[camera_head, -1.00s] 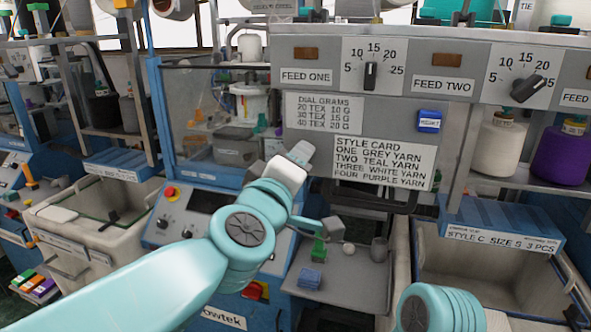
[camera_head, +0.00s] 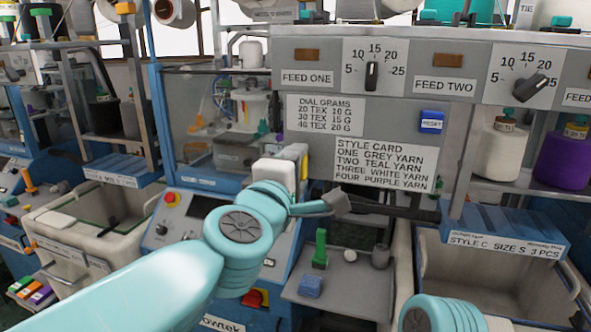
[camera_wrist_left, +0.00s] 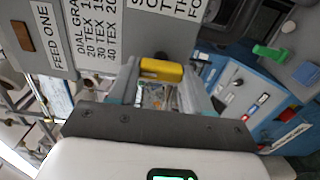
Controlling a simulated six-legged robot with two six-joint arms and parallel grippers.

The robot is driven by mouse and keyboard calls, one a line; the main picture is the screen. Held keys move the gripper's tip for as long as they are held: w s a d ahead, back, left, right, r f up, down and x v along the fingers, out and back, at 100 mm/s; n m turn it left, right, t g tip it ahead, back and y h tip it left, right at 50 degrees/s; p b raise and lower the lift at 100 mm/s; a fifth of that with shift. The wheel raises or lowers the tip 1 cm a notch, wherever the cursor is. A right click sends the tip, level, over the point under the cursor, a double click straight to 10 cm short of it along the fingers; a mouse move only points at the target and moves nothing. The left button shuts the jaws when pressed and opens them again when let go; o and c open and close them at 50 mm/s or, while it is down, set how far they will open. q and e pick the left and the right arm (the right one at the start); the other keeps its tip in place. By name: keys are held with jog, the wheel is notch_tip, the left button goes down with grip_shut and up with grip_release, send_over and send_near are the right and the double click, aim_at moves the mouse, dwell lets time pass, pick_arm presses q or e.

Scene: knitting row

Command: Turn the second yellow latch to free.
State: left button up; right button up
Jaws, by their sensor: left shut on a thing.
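My left gripper (camera_head: 292,165) reaches in from the left to the front of the knitting machine, below the dial grams label; my wrist hides much of it. In the left wrist view, its two fingers (camera_wrist_left: 162,82) are on either side of a yellow bar, which looks like a yellow latch (camera_wrist_left: 161,72), and are shut on it. A small sliver of the yellow latch (camera_head: 304,167) shows beside the gripper in the head view. Which way the latch is turned, and whether it is the second one, I cannot tell. Only part of my right arm shows at the lower right.
The style card (camera_head: 384,165) is just right of the gripper. A shelf (camera_head: 340,308) below holds a green-handled tool (camera_head: 320,250) and a blue block (camera_head: 310,286). Bins stand on both sides.

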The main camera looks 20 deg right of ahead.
pick_arm(q)
jog(key=o, duration=1.1)
jog(key=shift+c, duration=0.2)
jog(key=b+v, duration=0.1)
jog(key=v, duration=1.5)
jog(key=shift+s+a, duration=0.1)
